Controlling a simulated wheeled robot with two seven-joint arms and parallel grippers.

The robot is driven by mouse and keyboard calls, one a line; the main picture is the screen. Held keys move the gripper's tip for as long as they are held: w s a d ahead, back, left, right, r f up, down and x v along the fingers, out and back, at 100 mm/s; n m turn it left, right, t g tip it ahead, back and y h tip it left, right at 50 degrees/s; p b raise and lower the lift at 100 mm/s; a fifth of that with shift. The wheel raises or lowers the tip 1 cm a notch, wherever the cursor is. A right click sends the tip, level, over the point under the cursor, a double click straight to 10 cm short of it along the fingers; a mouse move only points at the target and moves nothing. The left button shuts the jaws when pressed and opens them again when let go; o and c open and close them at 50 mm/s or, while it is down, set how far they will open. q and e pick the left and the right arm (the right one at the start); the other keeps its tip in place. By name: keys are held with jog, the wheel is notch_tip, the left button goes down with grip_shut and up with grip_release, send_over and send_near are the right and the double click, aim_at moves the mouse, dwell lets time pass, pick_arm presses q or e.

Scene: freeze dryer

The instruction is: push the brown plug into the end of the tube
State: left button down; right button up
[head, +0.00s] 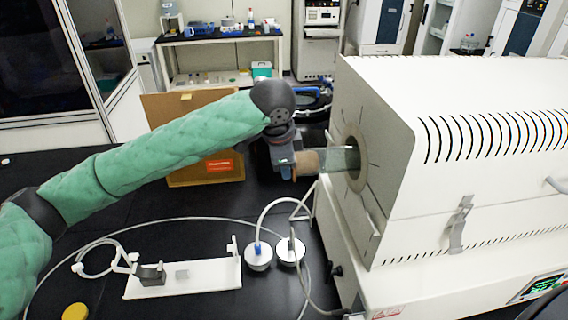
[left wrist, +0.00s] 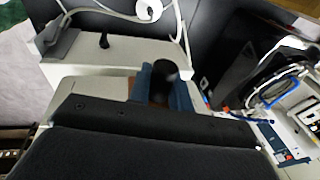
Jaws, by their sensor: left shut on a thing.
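The glass tube (head: 339,159) sticks out of the round opening in the left face of the white furnace (head: 385,150). The brown plug (head: 308,162) is at the tube's open end, in line with it. Whether it is inside the rim or only against it I cannot tell. My left gripper (head: 290,164) is shut on the plug, at the end of the green-sleeved arm. In the left wrist view the blue fingers of my left gripper (left wrist: 162,92) stand either side of a dark round shape; the plug is hard to make out there. My right gripper is not in view.
A white stand (head: 205,278) with a grey clamp lies on the black table below my arm. Two silver-white round fittings (head: 259,257) with hoses stand beside it. A yellow disc (head: 76,312) lies at front left. A cardboard box (head: 190,110) stands behind my arm.

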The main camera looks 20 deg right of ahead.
pick_arm(q)
jog(key=c, duration=1.2)
grip_release()
jog(key=p+v, duration=0.5)
jog(key=v, duration=0.2)
jog(key=shift+d, duration=0.1)
